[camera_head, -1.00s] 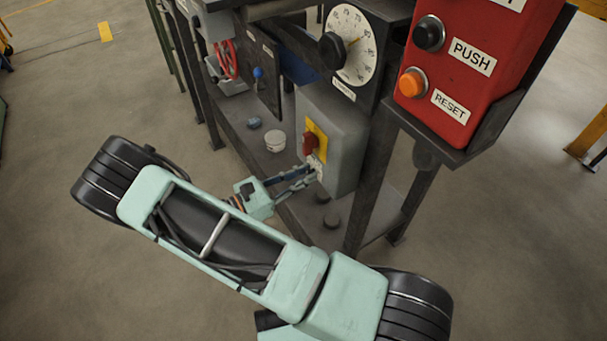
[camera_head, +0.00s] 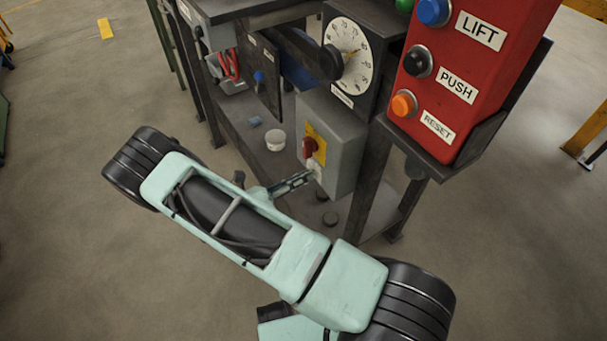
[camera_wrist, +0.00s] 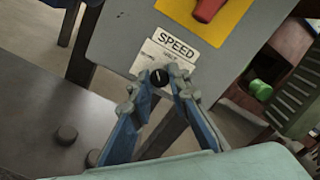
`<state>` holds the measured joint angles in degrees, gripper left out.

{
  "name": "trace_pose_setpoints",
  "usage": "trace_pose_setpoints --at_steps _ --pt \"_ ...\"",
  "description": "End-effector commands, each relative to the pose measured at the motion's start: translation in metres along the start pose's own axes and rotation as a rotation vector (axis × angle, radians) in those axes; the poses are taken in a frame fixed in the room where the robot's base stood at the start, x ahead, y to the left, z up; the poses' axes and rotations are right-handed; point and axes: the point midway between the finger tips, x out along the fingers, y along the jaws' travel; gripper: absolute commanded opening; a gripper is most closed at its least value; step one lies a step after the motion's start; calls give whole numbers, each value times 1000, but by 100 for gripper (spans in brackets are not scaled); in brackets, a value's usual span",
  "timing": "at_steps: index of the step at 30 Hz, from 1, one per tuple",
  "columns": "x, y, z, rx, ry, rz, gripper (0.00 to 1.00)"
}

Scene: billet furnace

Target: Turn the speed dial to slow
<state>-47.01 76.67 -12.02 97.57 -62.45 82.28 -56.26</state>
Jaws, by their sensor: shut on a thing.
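The speed dial (camera_wrist: 160,78) is a small black knob with a pale pointer line. It sits on a white plate under the SPEED label (camera_wrist: 174,46) in the wrist view. The pointer runs nearly straight up in that picture. The small words on the plate are too blurred to read surely. My gripper (camera_wrist: 159,80) is shut on the dial, one fingertip at each side of it. In the head view my gripper (camera_head: 306,178) reaches the lower front of the grey switch box (camera_head: 345,140); the dial itself is hidden there.
A red rotary switch (camera_head: 311,147) on a yellow plate sits just above the dial. A red button panel (camera_head: 480,60) and a round white gauge (camera_head: 352,55) stand higher up. A white cup (camera_head: 275,141) stands on the shelf left of the box.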

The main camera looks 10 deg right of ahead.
Motion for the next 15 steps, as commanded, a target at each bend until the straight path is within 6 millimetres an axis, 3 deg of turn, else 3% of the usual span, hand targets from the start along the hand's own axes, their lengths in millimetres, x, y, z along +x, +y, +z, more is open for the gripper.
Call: trace_pose_setpoints --at_steps 15 --pt "-1 0 0 -248 0 0 0"
